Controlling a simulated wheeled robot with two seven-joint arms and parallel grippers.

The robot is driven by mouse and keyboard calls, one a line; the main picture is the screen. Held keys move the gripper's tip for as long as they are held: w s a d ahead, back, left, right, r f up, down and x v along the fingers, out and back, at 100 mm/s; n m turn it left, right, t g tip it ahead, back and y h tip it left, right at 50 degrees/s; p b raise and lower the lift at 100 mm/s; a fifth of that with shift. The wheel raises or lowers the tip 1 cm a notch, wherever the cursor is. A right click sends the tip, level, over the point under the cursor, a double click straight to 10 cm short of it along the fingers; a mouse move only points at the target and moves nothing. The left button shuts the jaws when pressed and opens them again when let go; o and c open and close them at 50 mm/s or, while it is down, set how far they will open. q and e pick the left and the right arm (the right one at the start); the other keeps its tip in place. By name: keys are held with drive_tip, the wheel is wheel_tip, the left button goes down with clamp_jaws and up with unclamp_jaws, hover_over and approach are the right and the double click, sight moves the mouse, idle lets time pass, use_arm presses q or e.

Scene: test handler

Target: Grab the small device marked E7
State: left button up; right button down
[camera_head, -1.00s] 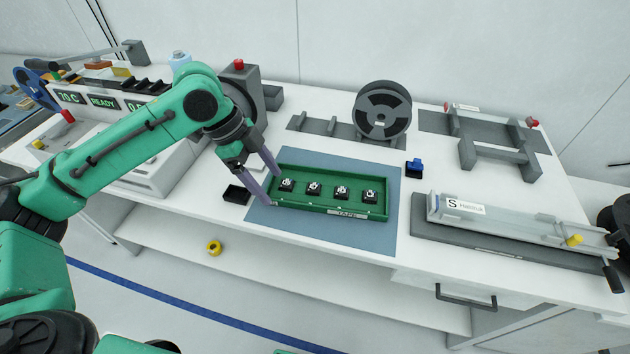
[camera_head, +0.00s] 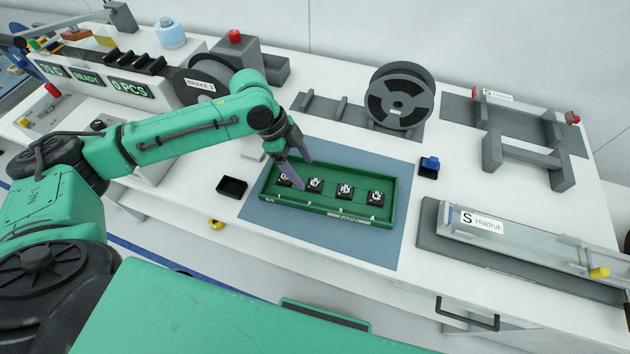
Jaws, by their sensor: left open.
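Several small black devices with white-marked tops sit in a row in a green tray (camera_head: 318,206). They are the leftmost device (camera_head: 285,181), the second device (camera_head: 315,186), the third device (camera_head: 344,191) and the rightmost device (camera_head: 376,198). Their marks are too small to read for certain, so I cannot tell which is E7. My left gripper (camera_head: 305,174) is open and empty, with its fingers over the tray's left part, near the leftmost and second devices. One finger partly covers the leftmost device. My right gripper is not in view.
The tray lies on a blue mat (camera_head: 390,237). A small black open box (camera_head: 232,187) is left of it and a blue block (camera_head: 429,166) right of it. A reel (camera_head: 399,97) stands behind. A rail fixture labelled Haldruk (camera_head: 482,222) is at the right.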

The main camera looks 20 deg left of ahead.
sight(310, 184)
use_arm(q)
drive_tip(key=x, duration=0.4)
drive_tip(key=shift+s+a+f+p, duration=0.15)
drive_tip(key=shift+s+p, duration=0.1)
drive_tip(key=shift+p, duration=0.15)
clamp_jaws()
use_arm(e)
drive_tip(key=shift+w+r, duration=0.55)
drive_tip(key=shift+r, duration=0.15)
